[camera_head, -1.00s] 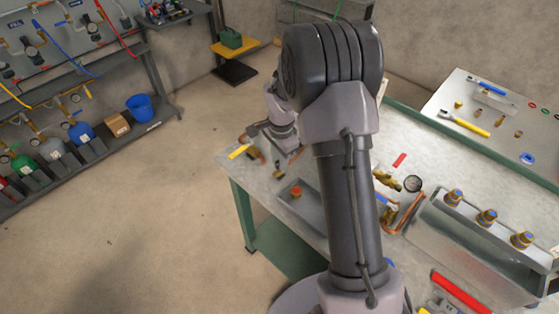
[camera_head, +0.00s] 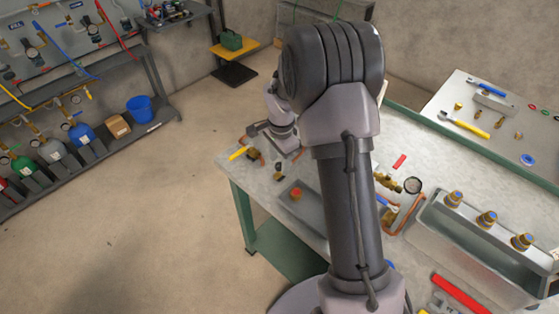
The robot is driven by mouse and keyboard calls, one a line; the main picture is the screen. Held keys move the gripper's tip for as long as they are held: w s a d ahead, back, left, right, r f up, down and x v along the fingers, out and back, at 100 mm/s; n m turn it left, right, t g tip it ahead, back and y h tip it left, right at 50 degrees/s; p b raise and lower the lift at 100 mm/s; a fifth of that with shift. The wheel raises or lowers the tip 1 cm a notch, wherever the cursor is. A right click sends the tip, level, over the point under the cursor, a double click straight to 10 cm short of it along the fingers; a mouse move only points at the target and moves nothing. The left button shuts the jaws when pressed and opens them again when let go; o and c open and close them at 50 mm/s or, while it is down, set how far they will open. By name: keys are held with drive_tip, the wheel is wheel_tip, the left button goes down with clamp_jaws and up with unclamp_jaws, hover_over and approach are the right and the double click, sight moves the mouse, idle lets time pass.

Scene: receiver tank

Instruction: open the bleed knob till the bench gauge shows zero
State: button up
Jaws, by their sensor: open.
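A red-orange knob-like piece (camera_head: 296,193) sits in a shallow grey tray (camera_head: 313,217), left of my arm. I cannot tell which part is the bleed knob. My gripper (camera_head: 257,143) is open above the bench's left end, small and partly hidden by my wrist. It is well left of the gauge, and no held thing shows.
A long metal box (camera_head: 470,240) with three brass, blue-topped fittings stands at the bench's right. A yellow piece (camera_head: 238,153) and small brass parts lie near the left edge. A red strip (camera_head: 399,161) lies behind the gauge. The floor at left is clear.

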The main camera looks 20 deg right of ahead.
wheel_tip(320, 180, up, 17)
drive_tip(key=p, duration=0.4)
drive_tip(key=shift+s+p, duration=0.35)
drive_tip(key=s+a+r+n+t+y+b, duration=0.1)
drive_tip(key=s+a+r+n+t+b, duration=0.1)
drive_tip(key=s+a+n+b, duration=0.2)
drive_tip(key=s+a+r+n+t+y+b, duration=0.1)
drive_tip(key=s+a+n, duration=0.6)
drive_tip(key=s, duration=1.4)
drive_tip(key=a+r+t+b, duration=0.1)
drive_tip(key=a+t+b, duration=0.1)
drive_tip(key=a, duration=0.1)
drive_tip(key=shift+s+a+r+n+b, duration=0.2)
drive_tip(key=shift+n+b, duration=0.1)
drive_tip(key=shift+b, duration=0.1)
